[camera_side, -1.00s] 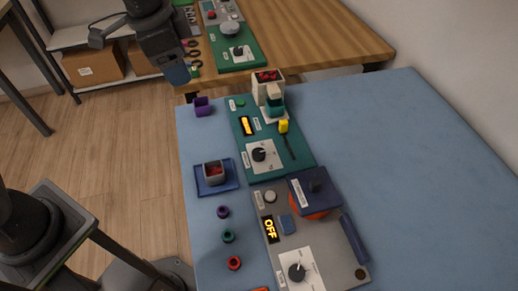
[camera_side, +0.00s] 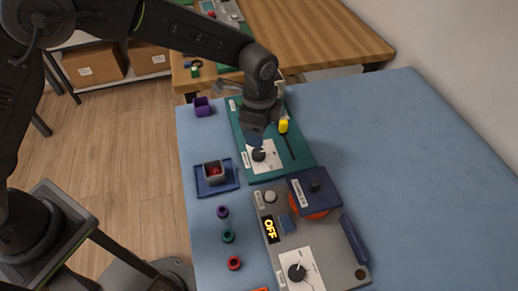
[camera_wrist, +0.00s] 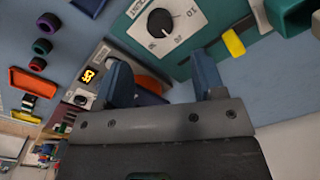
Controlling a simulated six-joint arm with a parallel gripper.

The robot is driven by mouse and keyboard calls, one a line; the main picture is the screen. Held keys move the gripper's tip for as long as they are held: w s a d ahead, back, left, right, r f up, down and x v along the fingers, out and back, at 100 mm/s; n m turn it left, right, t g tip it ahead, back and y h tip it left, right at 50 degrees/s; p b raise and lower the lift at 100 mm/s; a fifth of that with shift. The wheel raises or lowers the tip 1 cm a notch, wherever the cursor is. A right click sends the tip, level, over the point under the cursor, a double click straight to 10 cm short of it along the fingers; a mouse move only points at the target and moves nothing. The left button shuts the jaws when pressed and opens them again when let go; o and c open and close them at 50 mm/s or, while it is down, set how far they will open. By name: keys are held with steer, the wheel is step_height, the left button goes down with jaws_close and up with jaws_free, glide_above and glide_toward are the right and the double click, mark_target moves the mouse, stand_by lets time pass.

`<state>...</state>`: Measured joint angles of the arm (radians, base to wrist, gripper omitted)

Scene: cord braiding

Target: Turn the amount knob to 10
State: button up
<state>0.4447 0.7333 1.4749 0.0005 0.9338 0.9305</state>
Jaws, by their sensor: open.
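The amount knob (camera_side: 259,155) is a black dial on a white number plate on the green board (camera_side: 300,166). In the wrist view the knob (camera_wrist: 161,22) shows near the top, with numbers printed around it; its pointer is too small to read surely. My gripper (camera_side: 254,139) is above the board, close over the knob in the side view, and hides part of the board. In the wrist view its two blue fingers (camera_wrist: 163,80) are apart with nothing between them, and the knob lies beyond the fingertips.
A yellow-tipped lever (camera_side: 284,126) stands right of the knob. The grey unit (camera_side: 330,258) with an OFF display and its own dial (camera_side: 297,271) lies nearer. A blue tray (camera_side: 230,184) with a small box and several coloured rings are at left. The blue table is clear at right.

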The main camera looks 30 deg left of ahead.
mark_target(259, 152)
step_height(259, 152, down, 8)
steer(key=shift+f, duration=0.25)
steer(key=shift+c, duration=0.4)
steer(key=c, duration=0.8)
steer(key=shift+c, duration=0.2)
steer(key=n, duration=1.2)
stand_by(0.4)
